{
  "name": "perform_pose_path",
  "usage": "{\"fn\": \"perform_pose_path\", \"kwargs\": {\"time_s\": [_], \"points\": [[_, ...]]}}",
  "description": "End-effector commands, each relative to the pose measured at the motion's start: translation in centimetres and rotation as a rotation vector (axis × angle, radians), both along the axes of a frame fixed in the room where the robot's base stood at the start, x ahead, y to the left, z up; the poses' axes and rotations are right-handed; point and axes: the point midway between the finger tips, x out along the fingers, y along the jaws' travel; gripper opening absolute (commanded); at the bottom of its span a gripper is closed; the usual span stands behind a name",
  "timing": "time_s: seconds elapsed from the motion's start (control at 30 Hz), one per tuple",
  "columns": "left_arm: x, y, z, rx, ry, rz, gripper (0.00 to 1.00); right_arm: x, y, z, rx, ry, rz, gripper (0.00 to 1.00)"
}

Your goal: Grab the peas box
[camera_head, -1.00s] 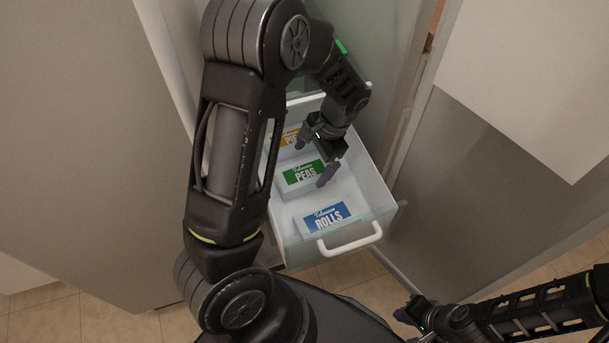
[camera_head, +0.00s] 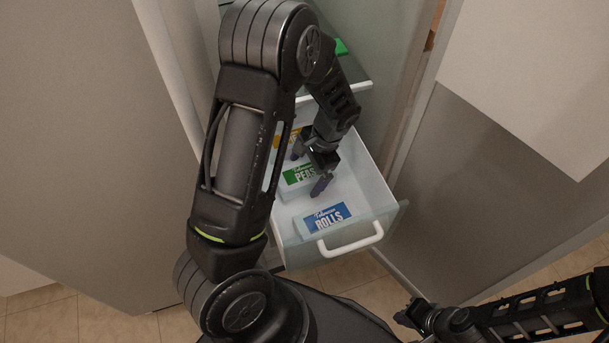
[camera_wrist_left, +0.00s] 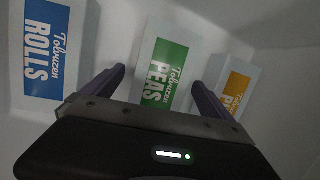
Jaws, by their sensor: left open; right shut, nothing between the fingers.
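The peas box (camera_head: 296,176), white with a green label, lies in the open white drawer between two other boxes. My left gripper (camera_head: 309,172) is above it in the drawer and partly covers its right end in the head view. In the left wrist view, the peas box (camera_wrist_left: 165,72) lies ahead of the open left gripper (camera_wrist_left: 157,82), roughly between the two purple fingers. I see no clear contact between fingers and box. My right gripper (camera_head: 408,314) is low at the right, outside the drawer, shut and empty.
The rolls box (camera_head: 327,218), with a blue label, lies near the drawer's front. An orange-labelled box (camera_wrist_left: 236,88) lies on the other side. The drawer (camera_head: 368,190) has a white front handle (camera_head: 350,243). Its right part is bare. Cabinet walls flank it.

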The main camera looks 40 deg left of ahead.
Motion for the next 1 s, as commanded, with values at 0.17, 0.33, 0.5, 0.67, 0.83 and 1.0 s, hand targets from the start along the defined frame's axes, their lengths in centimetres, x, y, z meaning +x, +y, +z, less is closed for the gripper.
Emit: {"fn": "perform_pose_path", "kwargs": {"time_s": [0.17, 0.33, 0.5, 0.67, 0.83, 1.0], "points": [[0.0, 0.0, 0.02, 0.0, 0.0, 0.0, 0.97, 0.0, 0.0, 0.0, 0.0, 0.0, 0.0, 0.0], [0.0, 0.0, 0.02, 0.0, 0.0, 0.0, 0.86, 0.0, 0.0, 0.0, 0.0, 0.0, 0.0, 0.0], [0.0, 0.0, 0.02, 0.0, 0.0, 0.0, 0.72, 0.0, 0.0, 0.0, 0.0, 0.0, 0.0, 0.0], [0.0, 0.0, 0.01, 0.0, 0.0, 0.0, 0.59, 0.0, 0.0, 0.0, 0.0, 0.0, 0.0, 0.0], [0.0, -0.01, 0.01, 0.0, 0.0, 0.0, 0.45, 0.0, 0.0, 0.0, 0.0, 0.0, 0.0, 0.0], [0.0, -0.01, 0.01, 0.0, 0.0, 0.0, 0.31, 0.0, 0.0, 0.0, 0.0, 0.0, 0.0, 0.0]]}}
